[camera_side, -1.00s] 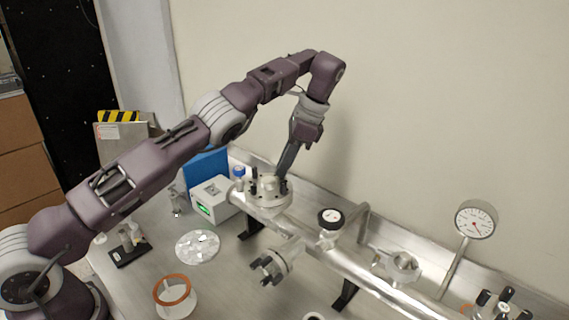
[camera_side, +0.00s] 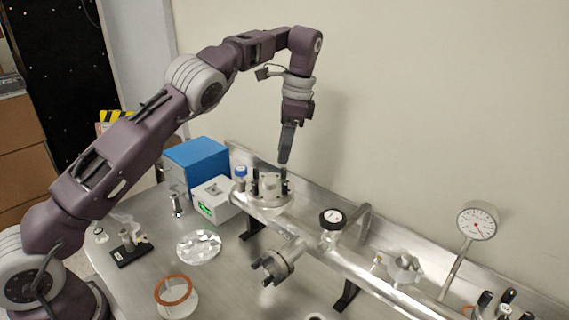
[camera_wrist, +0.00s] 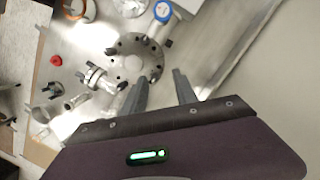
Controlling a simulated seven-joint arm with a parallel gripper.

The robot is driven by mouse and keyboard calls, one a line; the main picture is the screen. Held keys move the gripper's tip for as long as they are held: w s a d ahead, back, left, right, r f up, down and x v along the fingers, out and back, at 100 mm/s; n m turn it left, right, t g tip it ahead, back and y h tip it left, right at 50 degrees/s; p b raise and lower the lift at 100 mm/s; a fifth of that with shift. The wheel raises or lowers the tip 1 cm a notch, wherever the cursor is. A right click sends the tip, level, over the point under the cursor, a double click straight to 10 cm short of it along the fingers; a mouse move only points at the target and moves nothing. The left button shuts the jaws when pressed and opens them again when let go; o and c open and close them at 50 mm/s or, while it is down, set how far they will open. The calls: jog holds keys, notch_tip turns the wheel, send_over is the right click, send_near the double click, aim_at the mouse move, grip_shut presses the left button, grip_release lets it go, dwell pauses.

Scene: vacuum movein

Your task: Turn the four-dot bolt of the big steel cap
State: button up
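A round steel cap (camera_side: 268,192) with upright black bolts sits on the left end of the steel pipework. In the wrist view the cap (camera_wrist: 127,66) shows as a grey disc with holes near its rim. The dots that mark its bolts are too small to read. My gripper (camera_side: 284,161) points down just above the cap's back right side, near a black bolt (camera_side: 284,174).
A white box (camera_side: 213,200) and a blue box (camera_side: 196,163) stand left of the cap. A side port with black bolts (camera_side: 272,268), a black-capped valve (camera_side: 331,218) and a gauge (camera_side: 477,221) lie along the pipe. A foil dish (camera_side: 199,246) and orange-rimmed ring (camera_side: 174,290) are in front.

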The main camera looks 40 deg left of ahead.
aim_at(284, 168)
jog(key=r, duration=0.1)
jog(key=r+t+h, duration=0.1)
jog(key=r, duration=0.1)
jog(key=shift+s+d+r, duration=0.1)
jog(key=shift+s+d, duration=0.15)
jog(key=shift+s, duration=0.15)
jog(key=shift+s+d+t+h, duration=0.1)
jog(key=shift+d+t+h, duration=0.05)
jog(key=shift+t+h, duration=0.15)
notch_tip(284, 168, down, 7)
jog(key=shift+r, duration=0.1)
grip_shut()
